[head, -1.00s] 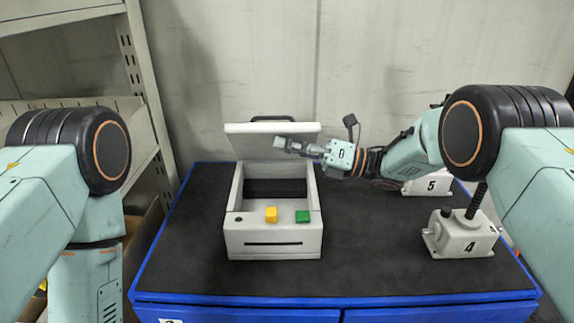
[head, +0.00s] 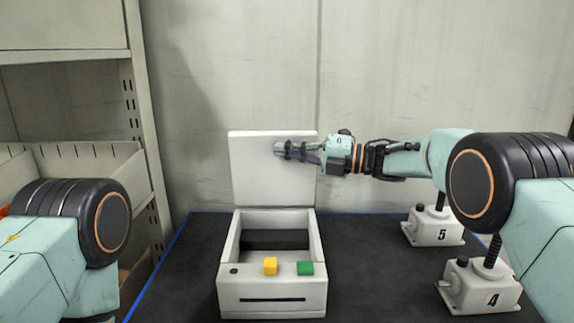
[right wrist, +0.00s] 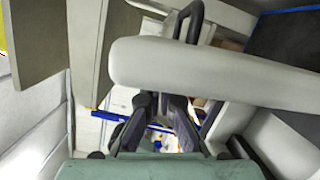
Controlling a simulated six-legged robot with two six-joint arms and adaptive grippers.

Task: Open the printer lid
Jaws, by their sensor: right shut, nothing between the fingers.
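The printer (head: 272,297) is a white box with an open top, a yellow button (head: 270,266) and a green button (head: 305,268) on its front. Its lid (head: 258,185) stands about upright at the back edge. My right gripper (head: 280,150) is shut and empty, across the front face of the lid near its upper part. Whether the fingers touch the lid I cannot tell. My left gripper is out of view.
A screw jack marked 5 (head: 432,233) and one marked 4 (head: 480,296) stand at the right of the dark mat (head: 385,270). A shelf rack (head: 140,120) is at the left. A pale wall is behind the printer.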

